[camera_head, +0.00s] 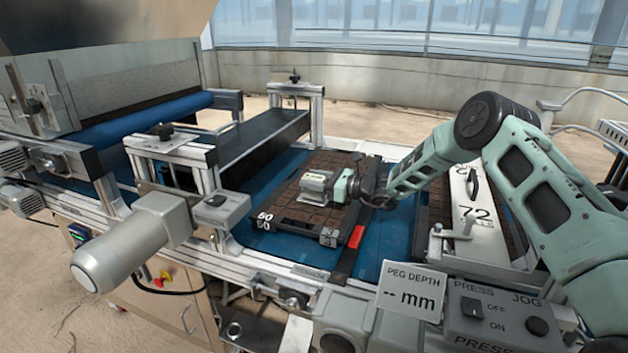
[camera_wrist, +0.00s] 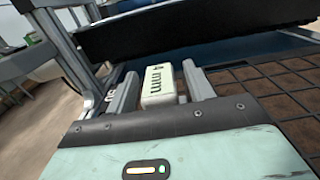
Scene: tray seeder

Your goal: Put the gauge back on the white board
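The gauge, a small white block marked "4 mm" in the wrist view (camera_wrist: 160,84), sits between the two grey fingers of my gripper (camera_wrist: 163,92). In the head view the gauge (camera_head: 317,177) and my gripper (camera_head: 318,184) are over the dark celled tray marked 60 (camera_head: 283,213). I cannot tell whether the gauge touches the tray. A smaller white sign reading "PEG DEPTH -- mm" (camera_head: 413,290) is at the front.
The tray lies on a blue belt (camera_head: 385,235). A dark bar with a red mark (camera_head: 350,250) lies along the tray's right side. A roller frame (camera_head: 295,100) and a grey motor (camera_head: 130,245) stand to the left. A press control box (camera_head: 500,315) is at front right.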

